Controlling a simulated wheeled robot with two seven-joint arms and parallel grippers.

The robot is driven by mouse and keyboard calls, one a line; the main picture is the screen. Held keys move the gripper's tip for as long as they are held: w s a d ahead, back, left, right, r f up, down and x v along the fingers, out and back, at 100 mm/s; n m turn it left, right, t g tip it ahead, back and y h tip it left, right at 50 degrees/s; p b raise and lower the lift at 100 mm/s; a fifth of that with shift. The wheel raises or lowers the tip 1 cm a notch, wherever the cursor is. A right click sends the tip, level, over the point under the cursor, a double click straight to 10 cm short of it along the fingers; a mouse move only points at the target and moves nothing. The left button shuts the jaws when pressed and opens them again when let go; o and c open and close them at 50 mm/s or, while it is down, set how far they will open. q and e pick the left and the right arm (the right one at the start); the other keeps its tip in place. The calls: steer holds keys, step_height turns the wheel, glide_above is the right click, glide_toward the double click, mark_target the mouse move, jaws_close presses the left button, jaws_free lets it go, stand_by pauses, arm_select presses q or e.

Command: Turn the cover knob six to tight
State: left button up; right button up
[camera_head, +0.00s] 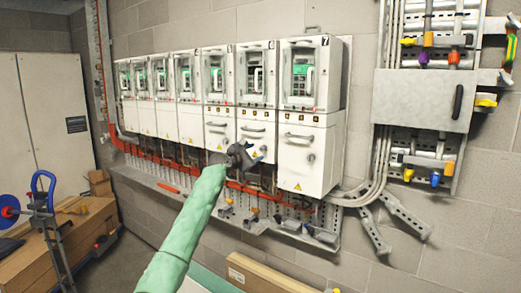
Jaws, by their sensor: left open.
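Drive six (256,75) is the second cabinet from the right in the wall row, with the number 6 at its top. Its white lower cover (257,115) carries a grey handle and a yellow warning sign. My left gripper (250,155) is open in front of the lower part of this cover. The dark gripper hides part of the cover's lower area. I cannot clearly make out the cover knob of drive six, nor whether the gripper touches it. My right gripper is not in view.
Drive seven (311,75) stands to the right, with a small knob (311,157) on its lower cover. A perforated metal rail (290,228) with clamps runs below the row. A grey box (423,100) with pipes is on the right wall. A cardboard box (270,275) lies below.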

mark_target(262, 150)
arm_select(q)
steer(key=p+x, duration=0.1)
steer(key=x, duration=0.2)
steer(key=shift+w+d+r, duration=0.1)
steer(key=shift+d+r, duration=0.1)
steer(key=shift+w+d+f, duration=0.15)
steer(key=shift+w+d, duration=0.2)
steer(key=shift+w, duration=0.25)
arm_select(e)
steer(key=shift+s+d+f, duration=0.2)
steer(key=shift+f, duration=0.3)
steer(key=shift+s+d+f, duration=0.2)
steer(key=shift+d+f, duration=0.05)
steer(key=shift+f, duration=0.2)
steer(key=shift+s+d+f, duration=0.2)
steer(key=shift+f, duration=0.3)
arm_select(q)
steer(key=c, duration=1)
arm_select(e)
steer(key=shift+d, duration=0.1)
